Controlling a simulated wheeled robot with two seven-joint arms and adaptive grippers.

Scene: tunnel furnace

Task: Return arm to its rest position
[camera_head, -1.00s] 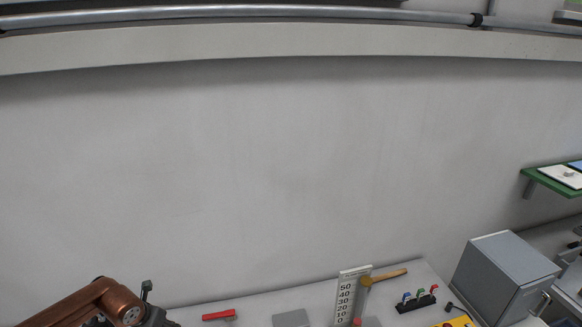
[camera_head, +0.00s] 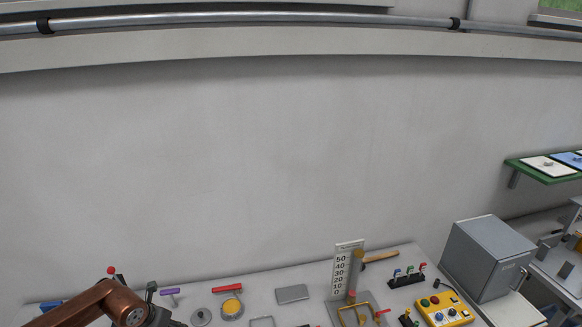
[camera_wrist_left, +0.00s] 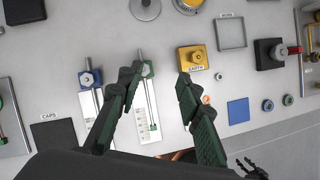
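My left arm (camera_head: 88,302) is copper-coloured and comes in at the lower left of the head view, over the left end of the bench. Its dark gripper is partly cut off by the bottom edge there. In the left wrist view my left gripper (camera_wrist_left: 157,83) has its two green-black fingers spread apart with nothing between them. It is above the bench top, with a gauge strip (camera_wrist_left: 148,118) and a yellow block (camera_wrist_left: 192,57) seen beyond the fingers.
A green shelf (camera_head: 540,171) is at right. The wall area above the bench is clear.

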